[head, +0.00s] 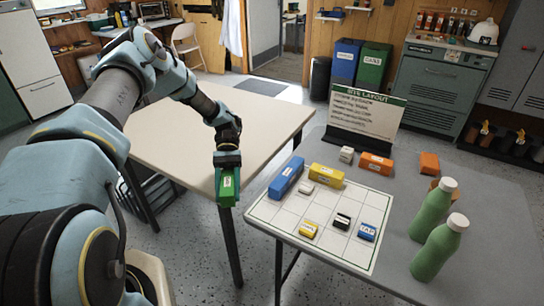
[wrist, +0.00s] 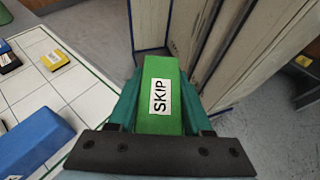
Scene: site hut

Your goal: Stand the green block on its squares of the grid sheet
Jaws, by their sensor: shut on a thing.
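My gripper (head: 228,170) is shut on the green block (head: 227,187). In the wrist view the green block (wrist: 158,122) carries a white label reading SKIP and sits between the two teal fingers. In the head view it hangs at the gap between the cream table and the grey table, left of the grid sheet (head: 262,211). The sheet lies on the grey table. A blue block (head: 287,177) and a yellow block (head: 327,175) are along its back edge. Small white, yellow, black and blue blocks stand on other squares. Several front squares are bare.
A site layout sign (head: 366,108) stands behind the sheet, with white and orange blocks (head: 376,163) before it. Two green bottles (head: 438,250) stand right of the sheet. The cream table (head: 180,135) is empty on top.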

